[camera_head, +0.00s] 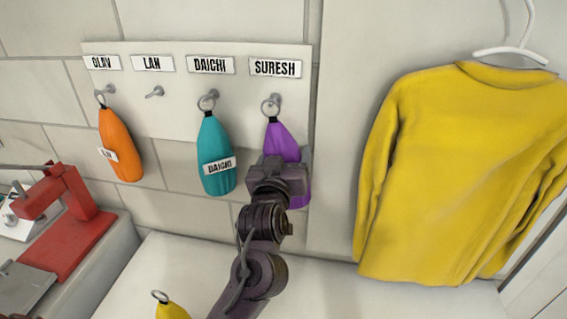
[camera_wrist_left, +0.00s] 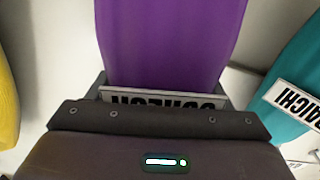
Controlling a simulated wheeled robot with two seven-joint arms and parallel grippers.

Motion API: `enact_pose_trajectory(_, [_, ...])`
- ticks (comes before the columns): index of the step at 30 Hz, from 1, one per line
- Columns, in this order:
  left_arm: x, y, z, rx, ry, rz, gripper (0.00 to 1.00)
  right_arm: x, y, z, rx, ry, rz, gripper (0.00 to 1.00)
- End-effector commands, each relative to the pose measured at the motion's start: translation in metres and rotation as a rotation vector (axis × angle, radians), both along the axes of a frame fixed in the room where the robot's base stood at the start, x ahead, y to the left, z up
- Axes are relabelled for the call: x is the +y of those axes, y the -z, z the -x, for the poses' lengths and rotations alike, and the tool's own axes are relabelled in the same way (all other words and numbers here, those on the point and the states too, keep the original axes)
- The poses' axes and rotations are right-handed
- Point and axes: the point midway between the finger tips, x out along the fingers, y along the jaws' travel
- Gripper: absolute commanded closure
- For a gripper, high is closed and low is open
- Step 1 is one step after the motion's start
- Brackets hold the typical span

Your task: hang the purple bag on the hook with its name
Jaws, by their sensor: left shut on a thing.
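The purple bag (camera_head: 282,141) is upright in front of the board, below the SURESH name plate (camera_head: 275,68). Its metal ring (camera_head: 270,107) overlaps the SURESH hook (camera_head: 277,98) in the head view; I cannot tell whether the ring is around the hook. My left gripper (camera_head: 280,166) is shut on the bag's body and hides part of it. In the left wrist view the purple bag (camera_wrist_left: 170,40) fills the jaws, with a white name tag (camera_wrist_left: 165,99) partly hidden and upside down, seemingly reading SURESH. My right gripper is not in view.
A teal bag (camera_head: 214,140) hangs at DAICHI, close to the left. The LAN hook (camera_head: 154,92) is bare. An orange bag (camera_head: 118,135) hangs at OLAV. A yellow bag (camera_head: 172,309) is at the bottom edge. A yellow shirt (camera_head: 450,170) hangs to the right.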

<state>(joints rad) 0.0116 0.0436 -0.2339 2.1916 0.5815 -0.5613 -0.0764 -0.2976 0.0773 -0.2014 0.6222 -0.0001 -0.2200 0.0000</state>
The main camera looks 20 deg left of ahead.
Motion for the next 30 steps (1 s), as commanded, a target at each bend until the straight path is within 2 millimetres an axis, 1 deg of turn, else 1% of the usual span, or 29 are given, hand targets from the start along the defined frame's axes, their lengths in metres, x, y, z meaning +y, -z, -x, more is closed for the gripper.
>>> enact_pose_trajectory(9, [0.005,0.001,-0.018,-0.005,-0.001,0.0,0.82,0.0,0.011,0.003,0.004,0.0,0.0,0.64])
enact_pose_trajectory(15, [0.007,0.005,-0.026,-0.003,-0.001,-0.002,0.82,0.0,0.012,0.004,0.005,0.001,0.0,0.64])
enact_pose_trajectory(30, [0.009,0.009,-0.031,-0.002,-0.002,-0.002,0.82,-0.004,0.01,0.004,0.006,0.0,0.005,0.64])
